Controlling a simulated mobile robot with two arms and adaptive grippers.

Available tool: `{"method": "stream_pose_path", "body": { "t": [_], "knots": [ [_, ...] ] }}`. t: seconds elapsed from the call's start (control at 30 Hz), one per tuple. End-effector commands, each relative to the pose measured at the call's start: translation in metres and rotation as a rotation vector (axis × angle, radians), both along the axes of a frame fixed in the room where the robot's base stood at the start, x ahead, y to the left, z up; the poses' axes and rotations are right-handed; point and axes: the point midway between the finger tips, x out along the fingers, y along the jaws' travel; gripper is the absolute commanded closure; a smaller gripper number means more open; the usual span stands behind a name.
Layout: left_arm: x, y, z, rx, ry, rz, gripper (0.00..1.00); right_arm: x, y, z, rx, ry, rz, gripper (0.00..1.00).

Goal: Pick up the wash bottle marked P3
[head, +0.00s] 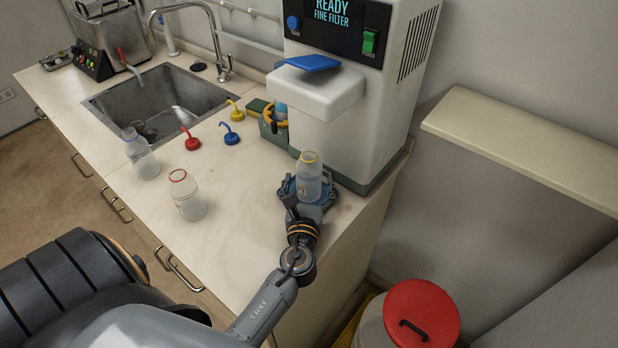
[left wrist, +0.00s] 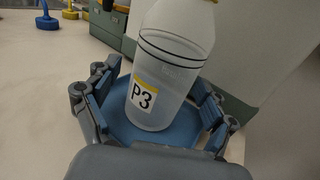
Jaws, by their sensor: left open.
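The wash bottle marked P3 (left wrist: 163,75) is a translucent white bottle with black rings and a yellow-edged P3 label. In the head view the bottle (head: 309,177) stands at the counter's right end, in front of the white machine, with a yellow ring at its open neck. My left gripper (head: 307,188) is open around the lower part of the bottle. In the left wrist view the fingers of this gripper (left wrist: 155,105) stand on both sides of the bottle, with gaps visible. My right gripper is not in view.
Red (head: 191,142), blue (head: 229,136) and yellow (head: 235,112) spout caps lie near the sink (head: 165,100). The white machine (head: 345,100) stands close behind P3.

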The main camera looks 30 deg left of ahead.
Motion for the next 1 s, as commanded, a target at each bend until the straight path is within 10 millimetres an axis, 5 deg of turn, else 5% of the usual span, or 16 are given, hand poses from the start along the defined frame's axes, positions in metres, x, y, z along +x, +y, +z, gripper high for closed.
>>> {"method": "stream_pose_path", "body": {
  "t": [0.27,0.67,1.0],
  "knots": [
    [0.0027,0.0016,-0.0004,0.0,0.001,0.0,0.16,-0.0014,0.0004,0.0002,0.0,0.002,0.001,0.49],
    [0.0027,0.0013,0.0007,0.0,-0.001,0.0,0.95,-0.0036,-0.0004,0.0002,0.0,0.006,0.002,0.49],
    [0.0027,0.0013,0.0088,-0.002,-0.003,0.0,0.95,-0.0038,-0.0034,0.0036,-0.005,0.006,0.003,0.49]
  ]
}}
